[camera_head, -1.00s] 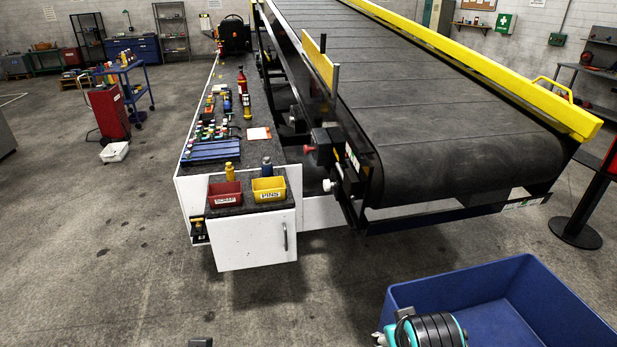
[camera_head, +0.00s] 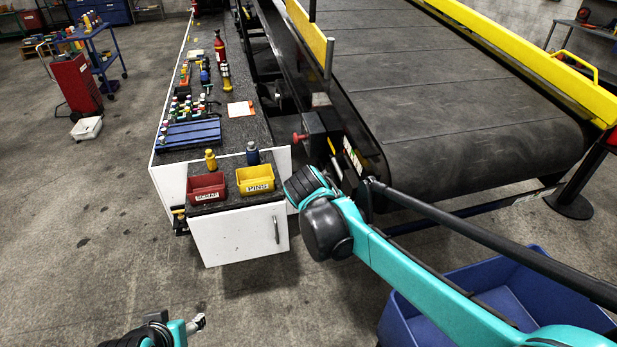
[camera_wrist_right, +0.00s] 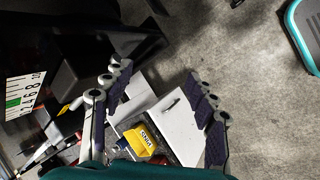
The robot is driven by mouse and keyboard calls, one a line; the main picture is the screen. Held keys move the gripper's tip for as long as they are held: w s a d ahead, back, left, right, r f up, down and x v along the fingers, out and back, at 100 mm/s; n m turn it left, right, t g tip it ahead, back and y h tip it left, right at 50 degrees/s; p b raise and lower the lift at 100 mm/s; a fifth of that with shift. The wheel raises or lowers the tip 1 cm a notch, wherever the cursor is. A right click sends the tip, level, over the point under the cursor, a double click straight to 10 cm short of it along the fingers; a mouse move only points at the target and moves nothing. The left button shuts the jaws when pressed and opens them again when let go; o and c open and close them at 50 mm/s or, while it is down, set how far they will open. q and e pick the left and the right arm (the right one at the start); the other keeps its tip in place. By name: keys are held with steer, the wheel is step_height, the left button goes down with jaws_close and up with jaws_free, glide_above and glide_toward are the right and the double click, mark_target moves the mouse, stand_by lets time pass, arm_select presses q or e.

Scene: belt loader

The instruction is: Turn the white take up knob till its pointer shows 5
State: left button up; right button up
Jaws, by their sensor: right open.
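The white take up knob cannot be made out; in the head view my right arm covers the place by the belt's near corner where it showed earlier. A white number scale (camera_wrist_right: 22,95) with a green band is at the left of the right wrist view. A small yellow piece (camera_wrist_right: 70,107) lies beside it; I cannot tell if it is the pointer or what it reads. My right gripper (camera_wrist_right: 160,85) is open, with nothing visible between its fingers. My left gripper (camera_head: 198,323) is low in the head view, away from the loader; its jaw opening is unclear.
A red knob (camera_head: 299,137) sticks out from the loader's side. The white cabinet (camera_head: 230,238) carries a red scrap bin (camera_head: 206,198) and a yellow pins bin (camera_head: 256,189). A blue tub (camera_head: 400,320) stands at the lower right.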

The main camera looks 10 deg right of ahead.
steer(key=w+a+f+n+h+p, duration=0.1)
steer(key=w+a+n+h+p, duration=0.15)
steer(key=w, duration=0.35)
steer(key=w+a+f+n+g+h+p, duration=0.1)
steer(key=w+a+n+h+p, duration=0.15)
steer(key=w, duration=0.35)
steer(key=w+a+f+n+h+p, duration=0.1)
steer(key=w+a+n+h+p, duration=0.1)
steer(key=w+h, duration=0.35)
steer(key=w+d+f+y+b, duration=0.1)
steer(key=w+d+f+y, duration=0.1)
steer(key=d, duration=0.4)
steer(key=shift+w+d+b, duration=0.3)
steer(key=shift+w+b, duration=0.05)
steer(key=c, duration=1.2)
